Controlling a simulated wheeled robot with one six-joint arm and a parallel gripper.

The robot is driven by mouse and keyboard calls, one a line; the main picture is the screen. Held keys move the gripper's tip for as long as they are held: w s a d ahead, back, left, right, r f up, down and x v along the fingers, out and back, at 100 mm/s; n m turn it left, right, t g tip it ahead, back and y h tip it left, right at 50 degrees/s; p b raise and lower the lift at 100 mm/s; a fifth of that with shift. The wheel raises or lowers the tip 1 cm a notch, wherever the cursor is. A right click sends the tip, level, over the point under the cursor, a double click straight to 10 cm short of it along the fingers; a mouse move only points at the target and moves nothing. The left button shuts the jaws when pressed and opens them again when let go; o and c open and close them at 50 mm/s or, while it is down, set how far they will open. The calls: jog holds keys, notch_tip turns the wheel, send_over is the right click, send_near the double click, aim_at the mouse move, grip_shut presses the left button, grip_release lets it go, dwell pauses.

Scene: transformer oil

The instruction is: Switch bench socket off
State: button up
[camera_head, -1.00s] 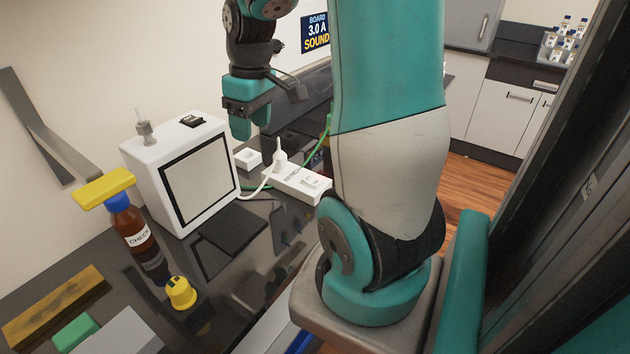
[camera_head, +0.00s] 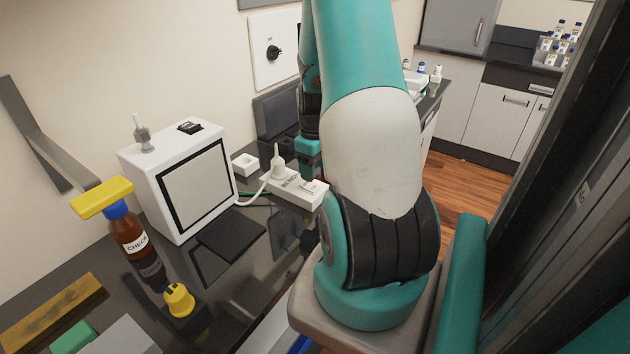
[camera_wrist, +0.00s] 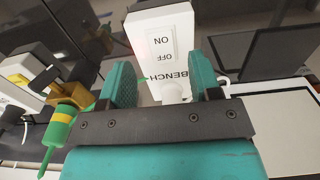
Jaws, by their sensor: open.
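The white bench socket (camera_head: 290,187) lies on the dark bench beside the white instrument box, with a white plug (camera_head: 277,165) in it. In the wrist view the socket (camera_wrist: 183,80) reads BENCH, upside down. Its white rocker switch (camera_wrist: 161,46) is marked ON and OFF, with a faint reddish glow by it. Which side of the rocker is pressed I cannot tell. My gripper (camera_wrist: 161,70) is open above the socket, one finger on each side of its outline in the picture. Contact cannot be told. In the head view my arm hides the fingertips.
The white instrument box (camera_head: 185,180) stands left of the socket. A brown bottle (camera_head: 128,230) and a yellow-capped item (camera_head: 179,299) are at the front left. In the wrist view a green and yellow item (camera_wrist: 62,122) lies left of my gripper. A white cable runs from the plug.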

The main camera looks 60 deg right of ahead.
aim_at(315, 188)
notch_tip(315, 188, down, 5)
jog(key=shift+f, duration=0.1)
dwell(0.3)
